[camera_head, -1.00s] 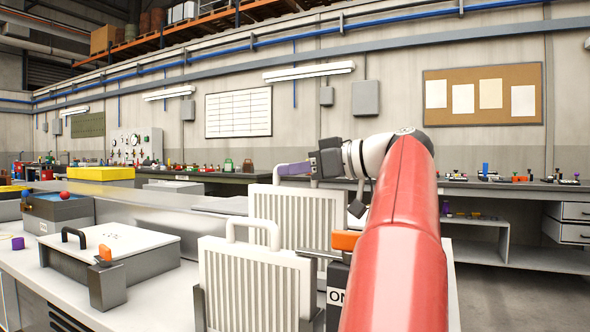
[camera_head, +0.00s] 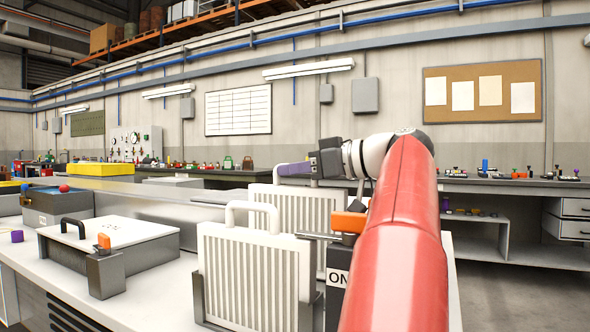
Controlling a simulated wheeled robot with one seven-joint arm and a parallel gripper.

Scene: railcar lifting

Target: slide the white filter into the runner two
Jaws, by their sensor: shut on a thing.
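My gripper (camera_head: 293,169) is at the middle of the view, at the end of my red arm, its purple-grey fingers pointing left. It is shut on the top handle of a white ribbed filter (camera_head: 300,210), which hangs upright below it. A second white ribbed filter (camera_head: 255,270) with a loop handle stands upright in front, between dark grey uprights (camera_head: 198,298) that look like a runner. It hides the lower left of the held filter. My arm hides part of the right side. I cannot see the held filter's bottom edge or which runner lies below it.
A dark box marked "ON" (camera_head: 336,283) with an orange part (camera_head: 348,222) stands right of the front filter. A white-lidded case (camera_head: 120,240) with a black handle and orange latch (camera_head: 104,240) is at left. The bench between case and front filter is clear.

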